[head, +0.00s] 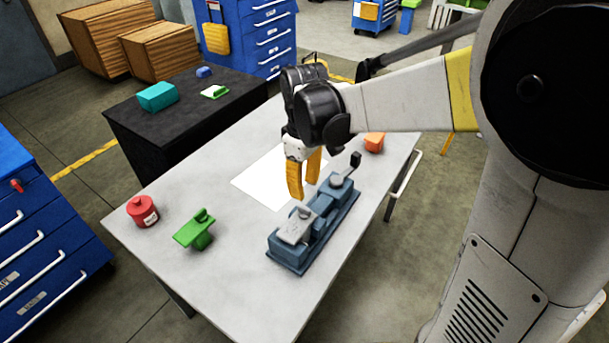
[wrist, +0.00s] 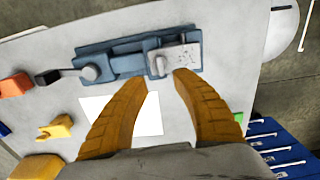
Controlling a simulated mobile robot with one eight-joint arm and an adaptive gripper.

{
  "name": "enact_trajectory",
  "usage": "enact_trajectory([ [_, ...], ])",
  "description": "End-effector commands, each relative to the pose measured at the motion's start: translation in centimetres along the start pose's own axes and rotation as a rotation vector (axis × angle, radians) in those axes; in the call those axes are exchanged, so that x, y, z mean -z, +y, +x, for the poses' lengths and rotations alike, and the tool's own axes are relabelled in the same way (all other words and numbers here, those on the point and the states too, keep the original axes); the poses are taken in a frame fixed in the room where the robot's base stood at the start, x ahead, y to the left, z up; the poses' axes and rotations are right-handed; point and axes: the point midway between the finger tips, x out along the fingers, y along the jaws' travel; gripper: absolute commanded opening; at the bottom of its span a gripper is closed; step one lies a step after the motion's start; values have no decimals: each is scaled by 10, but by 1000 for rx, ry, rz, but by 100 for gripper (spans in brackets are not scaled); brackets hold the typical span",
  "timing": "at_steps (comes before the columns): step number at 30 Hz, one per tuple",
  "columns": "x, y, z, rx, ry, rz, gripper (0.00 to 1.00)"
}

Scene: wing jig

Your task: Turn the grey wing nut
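A blue-grey jig (head: 318,228) stands on the light grey table. It also shows across the top of the wrist view (wrist: 125,62). A light grey plate (head: 293,231) lies on its near end, with a small grey raised piece (head: 304,213) on it that looks like the wing nut. In the wrist view this piece (wrist: 158,66) sits at the plate's left edge, just beyond and between my fingertips. My gripper (head: 304,186) has yellow fingers pointing down above the table, beside the jig. In the wrist view the gripper (wrist: 162,80) is open, its fingertips apart with nothing between them.
At the jig's far end stands a grey round knob (wrist: 91,73) with a black handle (head: 355,159). A white sheet (head: 262,180) lies behind. A green clamp-like part (head: 196,231), red canister (head: 143,211) and orange block (head: 374,141) stand around.

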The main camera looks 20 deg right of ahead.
Motion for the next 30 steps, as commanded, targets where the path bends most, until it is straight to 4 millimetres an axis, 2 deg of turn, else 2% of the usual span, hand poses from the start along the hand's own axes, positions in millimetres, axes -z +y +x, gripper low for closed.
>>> enact_trajectory([
  [3, 0, 0, -20, 0, 0, 0, 32],
  [7, 0, 0, -32, 0, 0, 0, 32],
  [23, -1, 0, -36, -1, 2, 2, 32],
  [26, -6, -4, -41, -15, 21, 27, 32],
  [30, -25, -19, -56, -69, 105, 129, 32],
])
